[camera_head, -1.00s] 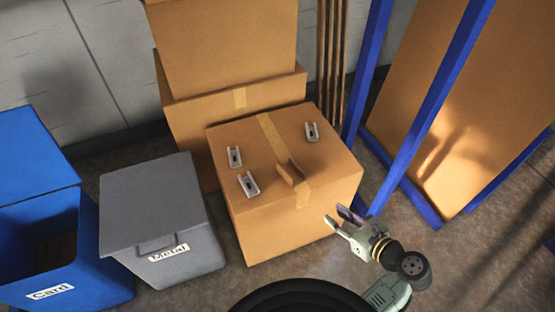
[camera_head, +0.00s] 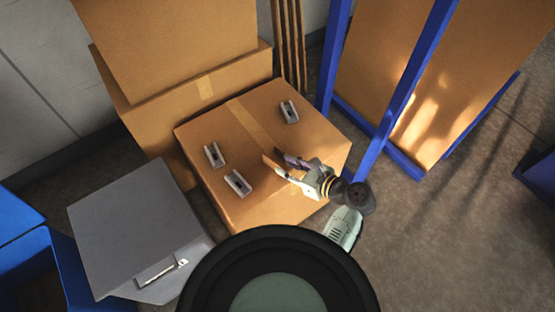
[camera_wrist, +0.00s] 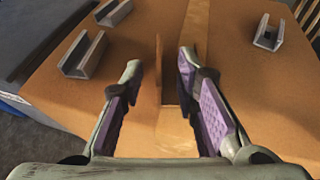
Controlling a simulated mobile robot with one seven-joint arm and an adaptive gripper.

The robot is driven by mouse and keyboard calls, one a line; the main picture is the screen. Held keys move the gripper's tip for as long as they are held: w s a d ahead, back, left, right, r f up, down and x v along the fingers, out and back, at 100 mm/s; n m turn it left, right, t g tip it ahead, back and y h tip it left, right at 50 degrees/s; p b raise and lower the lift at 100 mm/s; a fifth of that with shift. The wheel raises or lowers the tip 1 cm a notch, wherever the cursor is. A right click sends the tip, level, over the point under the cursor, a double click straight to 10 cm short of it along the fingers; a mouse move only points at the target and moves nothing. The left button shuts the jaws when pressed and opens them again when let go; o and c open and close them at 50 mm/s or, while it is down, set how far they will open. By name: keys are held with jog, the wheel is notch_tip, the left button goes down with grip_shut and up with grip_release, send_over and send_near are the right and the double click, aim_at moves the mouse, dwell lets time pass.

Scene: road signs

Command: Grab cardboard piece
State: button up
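The cardboard piece is a small, thin brown flap on top of a large closed cardboard box (camera_head: 240,205), near its tape strip. In the head view my gripper (camera_head: 283,165) partly hides the piece (camera_head: 269,161). In the wrist view the piece (camera_wrist: 158,75) stands nearly edge-on between my two fingers, left of the tape. My gripper (camera_wrist: 160,68) is open, with purple pads facing inward and visible gaps on both sides of the piece. I cannot tell how far the fingertips are above the box top.
Several grey metal brackets lie on the box top, one close left of my gripper (camera_head: 238,183) and one at the back right (camera_head: 289,111). A grey lidded bin (camera_head: 135,220) stands left. A blue rack post (camera_head: 400,100) rises right. Stacked boxes (camera_head: 185,50) stand behind.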

aim_at(277, 164)
jog(key=shift+f+p+x, duration=0.2)
jog(key=shift+p+x, duration=0.2)
jog(key=shift+x, duration=2.75)
jog(key=shift+s, duration=0.1)
jog(key=shift+c, duration=0.3)
grip_shut()
